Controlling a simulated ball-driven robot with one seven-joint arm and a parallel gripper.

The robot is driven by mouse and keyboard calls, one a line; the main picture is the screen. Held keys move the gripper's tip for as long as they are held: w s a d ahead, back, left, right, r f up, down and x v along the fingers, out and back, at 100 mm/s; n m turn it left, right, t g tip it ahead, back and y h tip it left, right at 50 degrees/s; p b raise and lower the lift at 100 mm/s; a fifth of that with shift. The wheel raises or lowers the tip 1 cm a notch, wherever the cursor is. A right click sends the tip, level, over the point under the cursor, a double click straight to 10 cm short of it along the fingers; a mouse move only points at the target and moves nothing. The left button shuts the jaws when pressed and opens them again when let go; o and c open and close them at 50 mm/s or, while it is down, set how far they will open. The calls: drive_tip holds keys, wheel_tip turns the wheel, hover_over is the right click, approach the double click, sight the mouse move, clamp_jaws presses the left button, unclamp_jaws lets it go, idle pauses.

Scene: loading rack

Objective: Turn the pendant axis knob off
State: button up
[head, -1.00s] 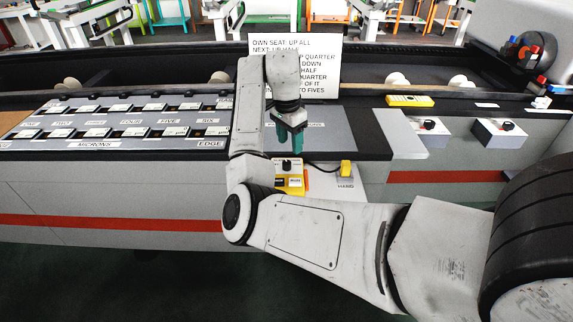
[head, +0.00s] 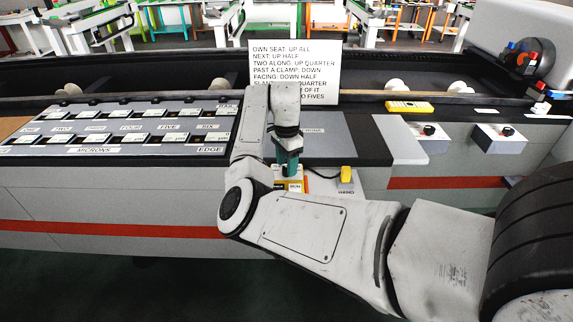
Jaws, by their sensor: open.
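The pendant (head: 289,186) is a small yellow and white box on the white ledge at the front of the machine, partly behind my arm. My gripper (head: 290,170) has green fingers that point down at the upper part of the pendant. The jaws are open, with the fingers at the place of the pendant's black knob. The knob is hidden behind the fingers, so its setting and any contact cannot be seen.
A white sign (head: 293,70) stands behind my arm. Left is a panel of labelled switches (head: 125,128). Two knob boxes (head: 428,134) and a yellow device (head: 409,107) are on the right.

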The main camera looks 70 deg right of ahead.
drive_tip(key=shift+f, duration=0.6)
clamp_jaws()
